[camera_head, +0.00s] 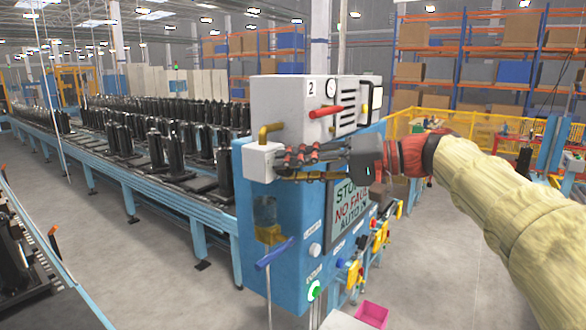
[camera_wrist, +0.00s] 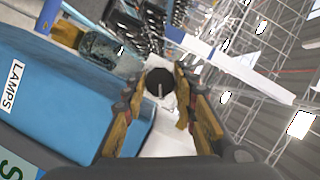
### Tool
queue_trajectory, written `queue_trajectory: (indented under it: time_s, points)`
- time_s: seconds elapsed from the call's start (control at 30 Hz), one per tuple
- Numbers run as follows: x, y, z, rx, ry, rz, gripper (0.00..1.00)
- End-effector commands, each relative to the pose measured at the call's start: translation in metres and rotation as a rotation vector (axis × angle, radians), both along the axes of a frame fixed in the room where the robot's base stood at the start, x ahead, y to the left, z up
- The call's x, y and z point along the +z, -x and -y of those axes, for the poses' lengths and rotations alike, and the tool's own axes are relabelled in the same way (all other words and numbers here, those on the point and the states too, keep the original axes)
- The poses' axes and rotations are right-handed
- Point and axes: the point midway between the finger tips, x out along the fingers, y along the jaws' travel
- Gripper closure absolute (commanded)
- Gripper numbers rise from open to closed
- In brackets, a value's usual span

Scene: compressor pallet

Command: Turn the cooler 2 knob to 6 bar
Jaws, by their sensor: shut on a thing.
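The cooler 2 unit is a white box (camera_head: 282,108) marked "2", with a small round gauge (camera_head: 331,88) and a red lever (camera_head: 326,111), on a blue cabinet (camera_head: 270,215). A smaller white block (camera_head: 262,162) with a brass pipe sits on the cabinet's left side. My gripper (camera_head: 290,160) reaches in from the right against this block. In the wrist view a round black knob (camera_wrist: 160,82) with a pale pointer line lies between my fingers, which are shut on it. The knob is hidden in the head view. The gauge reading is too small to tell.
The cabinet has a screen (camera_head: 350,208) reading "STOP NO FAULT AUTO", partly behind my arm. A conveyor (camera_head: 110,170) with black compressors runs behind on the left. A pink bin (camera_head: 372,313) stands low.

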Motion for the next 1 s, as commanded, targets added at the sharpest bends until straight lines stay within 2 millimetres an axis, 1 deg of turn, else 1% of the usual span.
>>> queue_trajectory:
  time_s: [0.13,0.17,0.43,0.77,0.87,1.0]
  points:
    - [0.0,0.0,0.0,-0.002,-0.001,0.001,0.97]
    - [0.0,0.0,0.0,-0.002,-0.001,0.001,0.7]
    - [0.0,0.0,0.0,-0.001,0.0,0.001,0.55]
    - [0.0,0.0,0.002,-0.001,0.0,0.001,0.54]
    - [0.002,0.002,0.009,-0.002,0.0,0.001,0.54]
    - [0.006,0.009,0.03,-0.005,0.0,0.002,0.54]
